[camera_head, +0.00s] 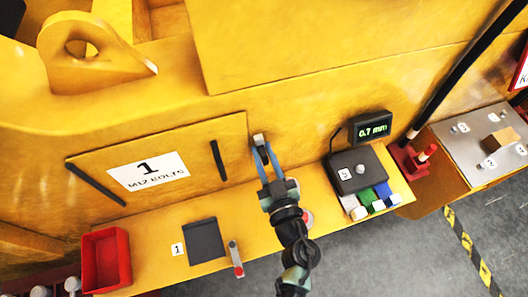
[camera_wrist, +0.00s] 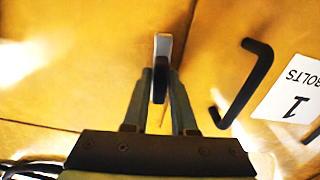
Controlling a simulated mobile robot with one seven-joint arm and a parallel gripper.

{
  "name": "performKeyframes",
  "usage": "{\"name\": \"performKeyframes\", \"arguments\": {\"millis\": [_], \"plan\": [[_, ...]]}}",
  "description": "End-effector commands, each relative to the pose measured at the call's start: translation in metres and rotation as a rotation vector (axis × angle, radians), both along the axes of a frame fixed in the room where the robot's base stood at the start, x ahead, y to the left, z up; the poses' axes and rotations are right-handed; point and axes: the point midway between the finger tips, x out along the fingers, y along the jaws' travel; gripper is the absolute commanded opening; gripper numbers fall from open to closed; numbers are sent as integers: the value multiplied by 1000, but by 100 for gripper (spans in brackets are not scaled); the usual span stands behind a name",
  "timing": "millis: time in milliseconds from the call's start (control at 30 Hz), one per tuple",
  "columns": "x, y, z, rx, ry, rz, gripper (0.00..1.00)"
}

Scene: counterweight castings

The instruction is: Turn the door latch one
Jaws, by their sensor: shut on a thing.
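The door (camera_head: 190,150) is a yellow panel with a white label reading "1 M12 BOLTS" (camera_head: 148,171) and black bar handles (camera_head: 218,160) on it. The latch (camera_head: 259,140) is a small light grey lever at the door's right edge. In the wrist view the latch (camera_wrist: 162,50) stands upright in the picture, with its lower dark part between the fingers. My gripper (camera_head: 262,155) is at the latch; its fingers in the wrist view (camera_wrist: 160,85) are shut on it. The door looks flush with the yellow casting around it.
Below the door is a yellow ledge with a red bin (camera_head: 106,259), a dark square pad (camera_head: 204,240) and a red-tipped tool (camera_head: 236,260). To the right stand a gauge display reading 0.7 mm (camera_head: 371,127), a dark box (camera_head: 358,170) and coloured blocks (camera_head: 380,197).

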Motion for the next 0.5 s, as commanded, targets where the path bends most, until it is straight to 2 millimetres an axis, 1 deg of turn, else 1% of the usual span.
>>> {"name": "performKeyframes", "arguments": {"millis": [500], "plan": [[-1, 3, -1, -432, -142, 3, 0]]}}
